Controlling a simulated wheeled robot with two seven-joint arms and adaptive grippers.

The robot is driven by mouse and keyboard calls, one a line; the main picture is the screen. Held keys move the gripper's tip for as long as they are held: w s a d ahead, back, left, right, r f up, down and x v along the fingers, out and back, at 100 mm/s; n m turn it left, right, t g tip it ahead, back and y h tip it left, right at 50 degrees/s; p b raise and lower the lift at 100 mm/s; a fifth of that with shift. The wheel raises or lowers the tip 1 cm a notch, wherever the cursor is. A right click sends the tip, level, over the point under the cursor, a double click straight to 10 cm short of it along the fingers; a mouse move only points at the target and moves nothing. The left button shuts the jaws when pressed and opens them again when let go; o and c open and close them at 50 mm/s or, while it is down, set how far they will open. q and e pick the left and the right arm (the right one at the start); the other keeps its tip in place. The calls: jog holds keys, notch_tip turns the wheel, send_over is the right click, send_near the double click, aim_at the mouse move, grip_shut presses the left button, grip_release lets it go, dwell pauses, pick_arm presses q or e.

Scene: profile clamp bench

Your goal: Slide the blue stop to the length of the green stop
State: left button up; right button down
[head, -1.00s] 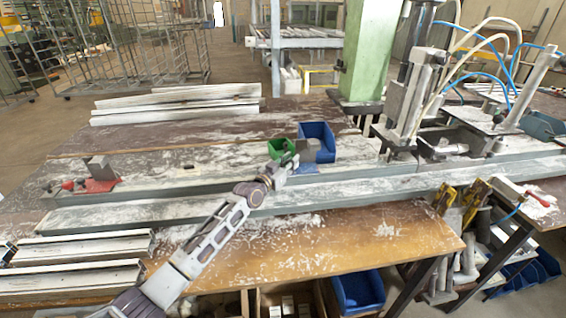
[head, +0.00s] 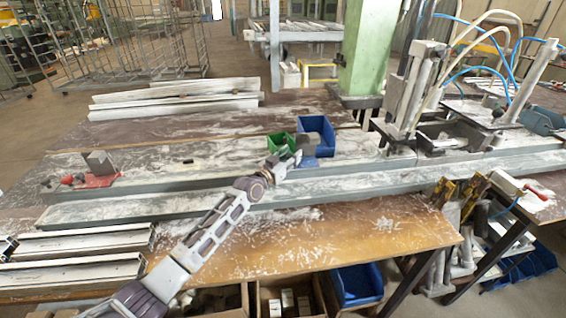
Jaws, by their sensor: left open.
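The blue stop is a blue base plate (head: 308,163) with a grey upright block (head: 307,145), on the long pale rail (head: 225,175) in front of the blue bin. My left gripper (head: 292,159) is open at the stop's left side, very close to it; I cannot tell whether they touch. No green stop can be made out; the green thing I see is a bin behind my gripper. A red stop (head: 100,180) with a grey upright plate sits near the rail's left end. My right gripper is not in view.
A green bin (head: 279,142) and a blue bin (head: 316,127) stand just behind the rail. The clamp machine (head: 410,95) with blue hoses stands at the right. Loose profiles lie at the back left (head: 175,100) and front left (head: 75,272). The front wooden tabletop (head: 330,240) is mostly clear.

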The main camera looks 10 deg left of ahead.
pick_arm(q)
jog(key=shift+v, duration=5.95)
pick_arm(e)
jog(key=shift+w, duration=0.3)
pick_arm(q)
jog(key=shift+r, duration=0.15)
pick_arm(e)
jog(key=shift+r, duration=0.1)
pick_arm(q)
notch_tip(320, 180, up, 10)
jog(key=p, duration=0.9)
jog(key=shift+p, duration=0.35)
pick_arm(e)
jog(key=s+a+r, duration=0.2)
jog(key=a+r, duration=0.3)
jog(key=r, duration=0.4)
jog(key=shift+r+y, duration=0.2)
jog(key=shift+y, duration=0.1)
